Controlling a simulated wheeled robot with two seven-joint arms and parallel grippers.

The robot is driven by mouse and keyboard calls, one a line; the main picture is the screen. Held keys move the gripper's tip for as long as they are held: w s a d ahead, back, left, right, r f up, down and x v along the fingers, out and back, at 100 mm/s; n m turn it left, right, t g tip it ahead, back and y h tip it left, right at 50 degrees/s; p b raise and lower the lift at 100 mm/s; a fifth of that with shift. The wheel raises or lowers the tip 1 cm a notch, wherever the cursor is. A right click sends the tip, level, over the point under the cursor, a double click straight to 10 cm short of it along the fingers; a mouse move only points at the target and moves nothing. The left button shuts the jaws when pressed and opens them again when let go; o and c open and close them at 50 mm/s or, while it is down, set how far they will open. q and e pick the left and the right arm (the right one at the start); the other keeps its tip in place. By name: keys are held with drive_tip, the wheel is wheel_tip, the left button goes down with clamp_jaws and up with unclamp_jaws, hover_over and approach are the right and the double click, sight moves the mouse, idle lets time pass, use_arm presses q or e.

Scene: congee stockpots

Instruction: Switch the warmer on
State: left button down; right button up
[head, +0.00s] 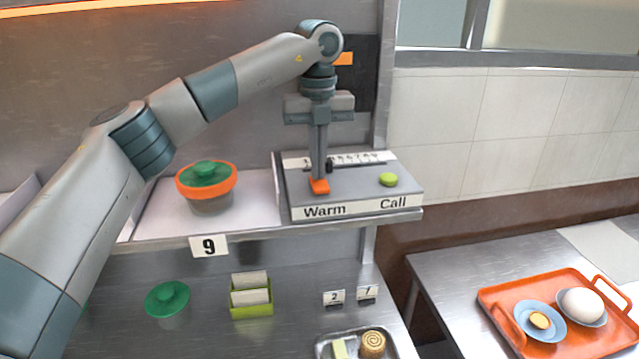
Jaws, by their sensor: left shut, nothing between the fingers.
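The warmer panel (358,194) is a grey box on the shelf, with "Warm" and "Call" on its front label. An orange switch (319,187) sits above "Warm", and a round green button (388,180) sits above "Call". My left gripper (319,176) points straight down, shut and empty, with its fingertips at the orange switch. They look to be touching it or just above it; I cannot tell which. The fingers hide part of the switch and of the dial marks behind. I cannot tell the switch's position. My right gripper is not in view.
An orange-rimmed pot with a green lid (206,184) stands on the shelf left of the panel. Below are a green-lidded pot (168,299), a green card holder (251,300) and a metal tray (326,350). An orange tray (491,296) with dishes lies on the right table.

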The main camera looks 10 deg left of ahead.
use_arm(q)
wheel_tip(320, 180, up, 7)
drive_tip(key=p, duration=0.4)
idle(0.7)
idle(0.4)
